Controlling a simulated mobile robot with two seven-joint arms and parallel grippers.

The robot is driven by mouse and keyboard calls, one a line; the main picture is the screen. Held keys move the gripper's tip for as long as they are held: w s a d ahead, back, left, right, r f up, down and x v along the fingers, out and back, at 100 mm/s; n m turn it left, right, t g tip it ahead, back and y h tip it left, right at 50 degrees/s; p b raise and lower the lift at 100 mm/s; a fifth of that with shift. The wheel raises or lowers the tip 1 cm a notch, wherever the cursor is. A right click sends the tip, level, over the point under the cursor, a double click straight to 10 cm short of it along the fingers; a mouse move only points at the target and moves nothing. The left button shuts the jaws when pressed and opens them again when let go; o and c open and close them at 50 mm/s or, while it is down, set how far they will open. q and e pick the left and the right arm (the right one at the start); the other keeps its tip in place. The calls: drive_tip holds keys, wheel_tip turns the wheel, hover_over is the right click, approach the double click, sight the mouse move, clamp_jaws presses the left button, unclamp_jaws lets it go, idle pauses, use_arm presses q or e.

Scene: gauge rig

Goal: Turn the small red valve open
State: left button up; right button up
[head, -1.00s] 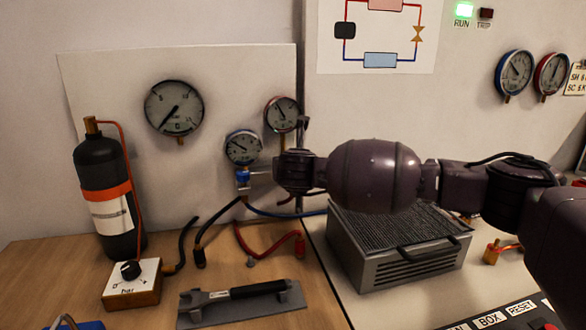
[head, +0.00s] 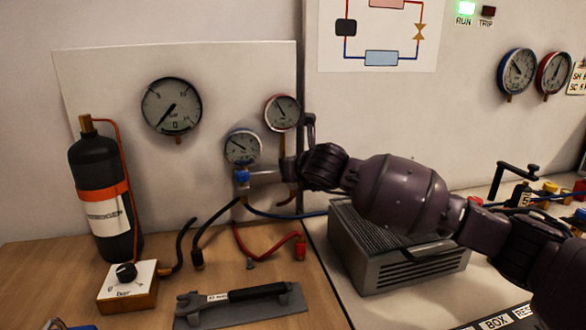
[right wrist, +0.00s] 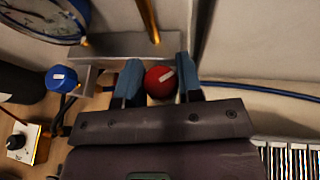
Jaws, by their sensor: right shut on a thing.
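The small red valve (right wrist: 160,82) is a round red knob with a pale mark on top, seen in the right wrist view. My right gripper (right wrist: 160,88) has one blue-grey finger on each side of it and is shut on it. In the head view my right gripper (head: 290,168) is at the manifold below the two smaller gauges, and it hides the red valve there. A blue valve knob (head: 241,176) sits just left of it and also shows in the right wrist view (right wrist: 61,79). My left gripper is not in view.
A blue-rimmed gauge (head: 242,147) and a red-rimmed gauge (head: 282,112) are close to my right gripper. Red and blue hoses (head: 270,255) hang below. A grey vented box (head: 400,262) stands under my right arm. A wrench (head: 235,294) and a black cylinder (head: 100,200) are at left.

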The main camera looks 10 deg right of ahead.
drive_tip(key=shift+f+n+g+y, duration=0.1)
drive_tip(key=shift+n+g+y, duration=0.2)
drive_tip(key=shift+n+y, duration=0.55)
drive_tip(key=o, duration=0.9)
drive_tip(key=shift+c, duration=0.2)
drive_tip(key=shift+o, duration=0.3)
drive_tip(key=shift+s, duration=0.1)
